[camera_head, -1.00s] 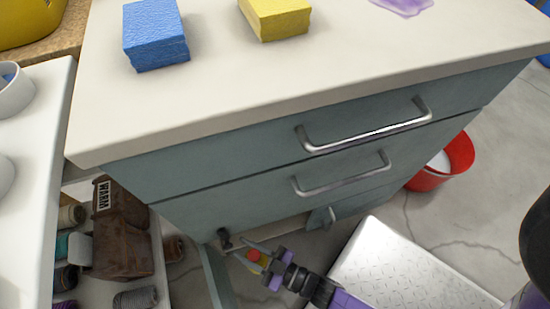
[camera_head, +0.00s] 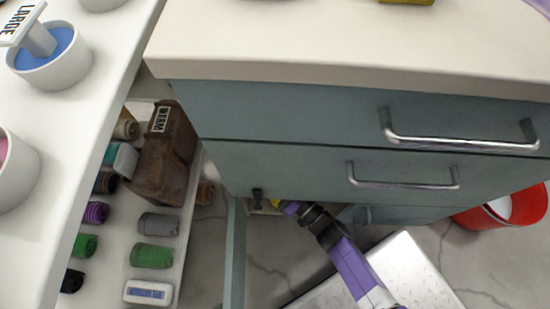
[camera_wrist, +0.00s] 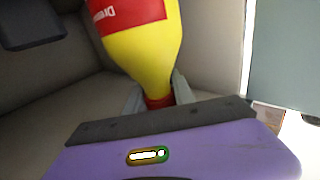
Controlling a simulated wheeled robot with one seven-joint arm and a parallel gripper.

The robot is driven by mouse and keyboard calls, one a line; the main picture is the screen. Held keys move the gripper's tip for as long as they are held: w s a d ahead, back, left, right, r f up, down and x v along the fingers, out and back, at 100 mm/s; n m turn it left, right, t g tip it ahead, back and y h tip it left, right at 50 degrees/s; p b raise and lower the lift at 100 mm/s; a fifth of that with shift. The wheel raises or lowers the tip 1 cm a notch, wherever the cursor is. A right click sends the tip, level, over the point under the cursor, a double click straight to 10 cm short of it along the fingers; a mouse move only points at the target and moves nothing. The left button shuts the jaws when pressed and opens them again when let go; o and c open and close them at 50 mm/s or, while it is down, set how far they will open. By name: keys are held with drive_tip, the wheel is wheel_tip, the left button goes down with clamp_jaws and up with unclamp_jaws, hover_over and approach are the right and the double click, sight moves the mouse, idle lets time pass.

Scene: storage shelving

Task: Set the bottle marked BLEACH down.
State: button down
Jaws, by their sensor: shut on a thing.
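A yellow bottle (camera_wrist: 150,55) with a red label and red neck fills the upper middle of the wrist view. The lettering in sight seems to start with "Dr"; I cannot read BLEACH on it. My gripper (camera_wrist: 158,98) is shut around the red neck, one finger on each side. The bottle is inside the low compartment of the grey-blue cabinet (camera_head: 300,170). In the head view only a sliver of yellow (camera_head: 275,203) shows under the drawers, and my fingers are hidden. I cannot tell whether its base touches the compartment floor.
The compartment's open door (camera_head: 235,255) stands left of my arm. Pale compartment walls (camera_wrist: 215,45) surround the bottle closely. A shelf with yarn rolls (camera_head: 152,255) and a brown WARM bag (camera_head: 165,150) is at left. A red bucket (camera_head: 505,210) and white metal platform (camera_head: 420,270) are at right.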

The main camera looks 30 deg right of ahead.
drive_tip(key=w+d, duration=0.1)
drive_tip(key=w+d+b, duration=0.1)
drive_tip(key=w, duration=0.1)
drive_tip(key=w+d+b, duration=0.1)
drive_tip(key=shift+w+f, duration=0.15)
drive_tip(key=shift+f, duration=0.1)
idle(0.6)
drive_tip(key=shift+f, duration=0.15)
drive_tip(key=c, duration=1.1)
unclamp_jaws()
drive_tip(key=shift+o, duration=0.2)
drive_tip(key=s+d+p, duration=0.2)
drive_tip(key=s+p, duration=0.1)
drive_tip(key=s, duration=0.9)
drive_tip(key=shift+d, duration=0.15)
